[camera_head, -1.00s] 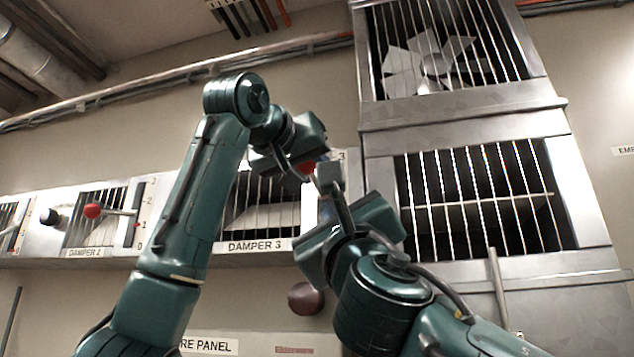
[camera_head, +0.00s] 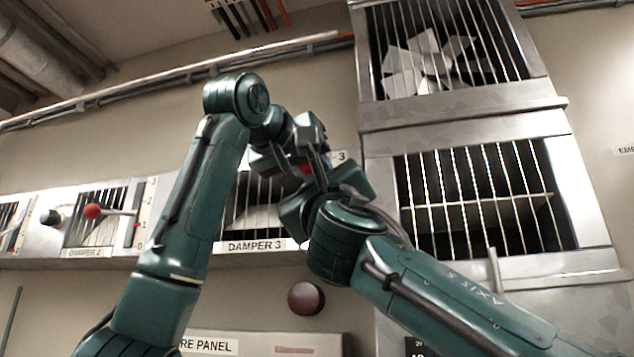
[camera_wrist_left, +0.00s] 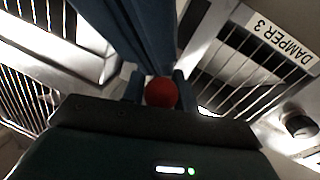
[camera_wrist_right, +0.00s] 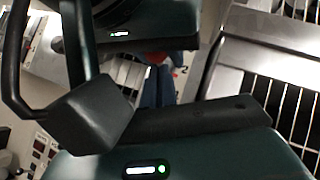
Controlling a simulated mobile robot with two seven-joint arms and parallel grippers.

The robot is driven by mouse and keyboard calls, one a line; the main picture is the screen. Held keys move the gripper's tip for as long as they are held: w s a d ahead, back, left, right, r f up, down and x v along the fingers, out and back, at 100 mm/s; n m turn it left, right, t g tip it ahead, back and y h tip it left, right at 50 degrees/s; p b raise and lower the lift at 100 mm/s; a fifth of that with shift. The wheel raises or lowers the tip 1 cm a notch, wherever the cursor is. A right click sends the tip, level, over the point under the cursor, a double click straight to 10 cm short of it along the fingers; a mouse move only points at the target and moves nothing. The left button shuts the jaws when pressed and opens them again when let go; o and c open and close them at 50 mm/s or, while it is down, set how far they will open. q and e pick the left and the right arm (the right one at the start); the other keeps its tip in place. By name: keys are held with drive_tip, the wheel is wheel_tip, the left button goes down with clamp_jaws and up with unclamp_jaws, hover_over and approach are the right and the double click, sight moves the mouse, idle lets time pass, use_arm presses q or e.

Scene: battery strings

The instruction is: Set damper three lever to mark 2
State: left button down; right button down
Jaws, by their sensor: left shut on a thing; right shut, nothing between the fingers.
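The damper three lever ends in a red ball knob (camera_wrist_left: 160,93), seen in the left wrist view between my left gripper's fingers. In the head view the knob (camera_head: 304,168) shows as a small red patch. My left gripper (camera_wrist_left: 158,86) is shut on it. My right gripper (camera_head: 318,168) is shut and empty, its fingers close beside the knob; contact cannot be told. The DAMPER 3 label (camera_head: 255,246) sits below the grille. The mark 3 (camera_head: 341,156) shows at the scale's top, and the mark 2 (camera_wrist_right: 180,70) in the right wrist view. The grippers hide most of the lever and scale.
Another damper with a red-knobbed lever (camera_head: 92,211) is at the left. A metal duct with a barred opening (camera_head: 485,200) stands close on the right, with a fan (camera_head: 430,62) above. A dark red round knob (camera_head: 306,298) is below.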

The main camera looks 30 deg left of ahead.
use_arm(q)
drive_tip(key=shift+s+r, duration=0.15)
drive_tip(key=shift+r, duration=0.15)
use_arm(e)
drive_tip(key=shift+r, duration=0.1)
